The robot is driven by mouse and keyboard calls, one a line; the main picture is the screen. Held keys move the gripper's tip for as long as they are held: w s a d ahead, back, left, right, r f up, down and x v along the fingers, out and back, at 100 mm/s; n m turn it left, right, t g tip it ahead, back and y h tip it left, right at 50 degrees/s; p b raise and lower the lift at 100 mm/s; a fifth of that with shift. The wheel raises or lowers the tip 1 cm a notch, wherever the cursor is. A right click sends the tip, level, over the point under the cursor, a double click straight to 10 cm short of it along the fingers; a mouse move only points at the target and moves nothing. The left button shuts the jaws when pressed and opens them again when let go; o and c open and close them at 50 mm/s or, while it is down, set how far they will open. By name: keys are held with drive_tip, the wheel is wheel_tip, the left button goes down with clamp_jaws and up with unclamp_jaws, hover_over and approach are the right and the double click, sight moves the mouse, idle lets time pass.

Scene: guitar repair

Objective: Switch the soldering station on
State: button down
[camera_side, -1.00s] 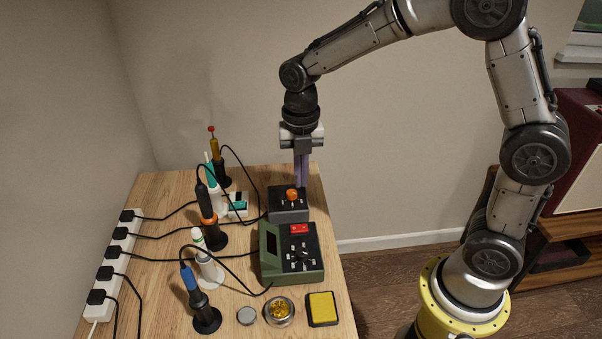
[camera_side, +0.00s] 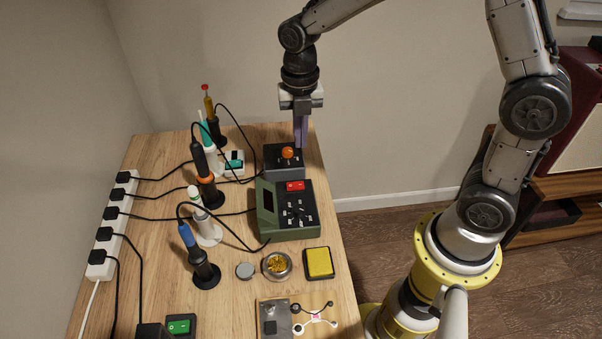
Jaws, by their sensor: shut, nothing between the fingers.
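Whether the switch is on cannot be told. A smaller grey box (camera_side: 272,170) with an orange knob (camera_side: 288,152) stands just behind it. My gripper (camera_side: 301,145) points down, shut and empty, beside the right side of the orange knob. Contact with the small box cannot be judged from this view.
Several irons and tools stand in holders on the left, with looping black cables. A white power strip (camera_side: 110,232) lies along the left edge. A yellow sponge (camera_side: 319,262), a brass wool cup (camera_side: 277,265) and a green switch (camera_side: 179,326) are in front. Bare wood (camera_side: 225,290) lies between.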

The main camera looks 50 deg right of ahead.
sight(301, 185)
wheel_tip(301, 185, down, 12)
drive_tip(key=shift+f, duration=0.1)
drive_tip(key=shift+s, duration=0.1)
idle(0.4)
drive_tip(key=shift+d+f, duration=0.1)
drive_tip(key=shift+f, duration=0.1)
drive_tip(key=shift+w+a+r, duration=0.3)
drive_tip(key=shift+w+a, duration=0.25)
idle(0.4)
wheel_tip(301, 185, up, 14)
drive_tip(key=w+a, duration=0.1)
drive_tip(key=shift+w+a, duration=0.2)
idle(0.3)
